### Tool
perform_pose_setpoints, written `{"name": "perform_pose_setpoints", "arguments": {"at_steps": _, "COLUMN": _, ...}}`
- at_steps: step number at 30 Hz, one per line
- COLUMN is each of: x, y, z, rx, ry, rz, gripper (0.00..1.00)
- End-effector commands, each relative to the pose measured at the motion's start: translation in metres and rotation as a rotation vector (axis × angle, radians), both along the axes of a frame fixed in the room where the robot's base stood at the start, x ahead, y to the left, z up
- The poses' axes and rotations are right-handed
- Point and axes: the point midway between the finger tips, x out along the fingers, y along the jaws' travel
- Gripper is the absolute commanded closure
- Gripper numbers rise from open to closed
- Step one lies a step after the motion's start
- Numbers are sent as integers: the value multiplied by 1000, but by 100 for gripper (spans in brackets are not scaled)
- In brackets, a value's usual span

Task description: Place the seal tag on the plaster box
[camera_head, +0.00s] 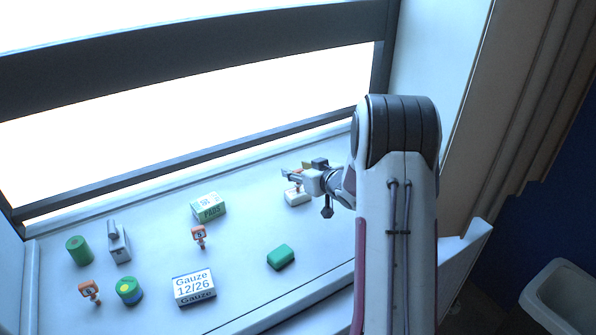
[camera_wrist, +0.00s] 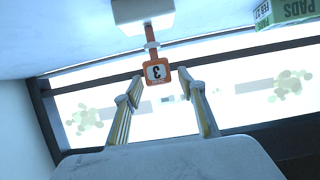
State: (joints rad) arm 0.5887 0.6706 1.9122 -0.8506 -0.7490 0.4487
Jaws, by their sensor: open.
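An orange seal tag (camera_wrist: 158,73) with a number 3 shows upside down in the wrist view. Its orange stem meets a small white box (camera_wrist: 142,11), and the tag appears to stand on that box. The white box also shows beneath my gripper in the head view (camera_head: 297,198); no label on it is readable, so I cannot tell if it is the plaster box. My gripper (camera_wrist: 161,92) is open, with its fingertips apart on either side of the tag's head, and no grip on it shows. In the head view my gripper (camera_head: 298,177) largely hides the tag.
Two other orange tags (camera_head: 199,236) (camera_head: 90,291) stand to the left. Also on the shelf are a pads box (camera_head: 208,207), a gauze box (camera_head: 194,287), a green case (camera_head: 281,257), green cylinders (camera_head: 78,250) (camera_head: 129,290) and a grey item (camera_head: 118,243). A window frame (camera_head: 200,161) borders the back.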

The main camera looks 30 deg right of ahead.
Motion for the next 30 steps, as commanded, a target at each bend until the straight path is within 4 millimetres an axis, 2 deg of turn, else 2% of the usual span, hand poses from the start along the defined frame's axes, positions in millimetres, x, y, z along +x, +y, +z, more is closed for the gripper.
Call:
{"name": "perform_pose_setpoints", "arguments": {"at_steps": 8, "x": -22, "y": -1, "z": 9, "rx": 0, "ry": 0, "rz": -2, "gripper": 60}}
{"name": "perform_pose_setpoints", "arguments": {"at_steps": 24, "x": -86, "y": -1, "z": 36, "rx": -1, "ry": -1, "rz": -2, "gripper": 60}}
{"name": "perform_pose_setpoints", "arguments": {"at_steps": 30, "x": -103, "y": -1, "z": 43, "rx": -1, "ry": 0, "rz": -2, "gripper": 60}}
